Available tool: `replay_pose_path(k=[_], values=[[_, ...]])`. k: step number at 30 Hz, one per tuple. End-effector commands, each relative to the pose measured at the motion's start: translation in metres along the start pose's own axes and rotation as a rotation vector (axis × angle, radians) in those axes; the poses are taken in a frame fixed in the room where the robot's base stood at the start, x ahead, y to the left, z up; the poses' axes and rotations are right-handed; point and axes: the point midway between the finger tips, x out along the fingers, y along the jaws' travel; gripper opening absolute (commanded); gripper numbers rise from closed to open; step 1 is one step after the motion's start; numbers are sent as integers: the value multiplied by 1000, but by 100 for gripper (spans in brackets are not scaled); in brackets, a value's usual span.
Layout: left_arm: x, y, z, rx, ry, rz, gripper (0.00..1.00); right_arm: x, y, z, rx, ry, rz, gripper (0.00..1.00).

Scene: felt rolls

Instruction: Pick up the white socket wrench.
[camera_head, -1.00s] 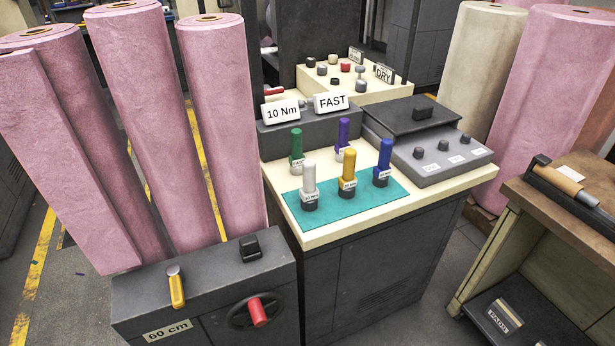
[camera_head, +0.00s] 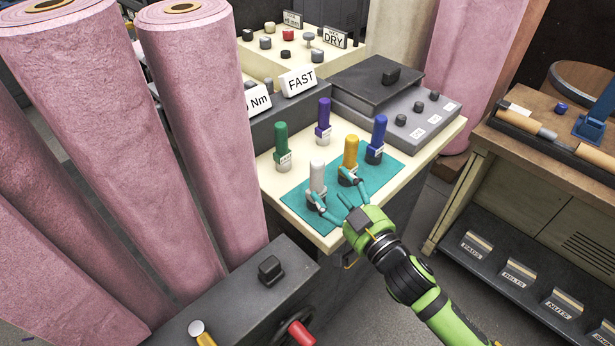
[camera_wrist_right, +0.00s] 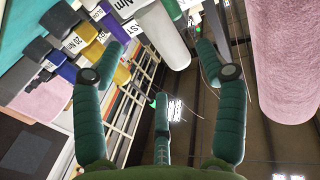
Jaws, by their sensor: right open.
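The white socket wrench (camera_head: 317,177) stands upright at the front left of a teal mat (camera_head: 290,199) on the cream-topped bench. My right gripper (camera_head: 332,188) reaches in from the lower right with its teal fingers spread, close in front of the white wrench. One finger overlaps the wrench's dark base in the head view; I cannot tell whether they touch. In the right wrist view the white wrench (camera_wrist_right: 166,36) shows beyond and between the open fingers (camera_wrist_right: 160,62), with nothing gripped. My left gripper is out of view.
A yellow wrench (camera_head: 350,151) stands right beside, near another fingertip. Blue (camera_head: 377,135), green (camera_head: 281,142) and purple (camera_head: 323,118) wrenches stand behind. Signs and a grey control box (camera_head: 405,118) are at the back. Pink rolls (camera_head: 200,120) rise on the left.

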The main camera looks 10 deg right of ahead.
Motion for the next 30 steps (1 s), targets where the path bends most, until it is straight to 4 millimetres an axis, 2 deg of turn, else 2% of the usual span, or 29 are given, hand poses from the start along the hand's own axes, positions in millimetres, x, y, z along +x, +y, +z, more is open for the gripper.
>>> replay_pose_path(k=[2, 5, 12, 15, 24, 26, 27, 30], values=[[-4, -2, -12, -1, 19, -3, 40, 7, 0, -2, 2, 2, -1, 73], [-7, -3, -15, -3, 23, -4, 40, 18, 0, -3, 1, 1, 1, 73], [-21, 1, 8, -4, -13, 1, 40, 52, -2, -4, 1, 2, 0, 73], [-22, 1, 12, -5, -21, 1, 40, 63, -1, -2, 1, 0, 1, 73], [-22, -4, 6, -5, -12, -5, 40, 68, -2, 0, 1, -1, 0, 73], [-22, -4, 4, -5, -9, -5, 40, 68, -2, 0, 1, -1, 0, 53], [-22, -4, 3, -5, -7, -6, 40, 68, -2, 0, 1, -1, 0, 37], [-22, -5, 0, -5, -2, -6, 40, 68, -2, 0, 1, -1, 0, 0]])
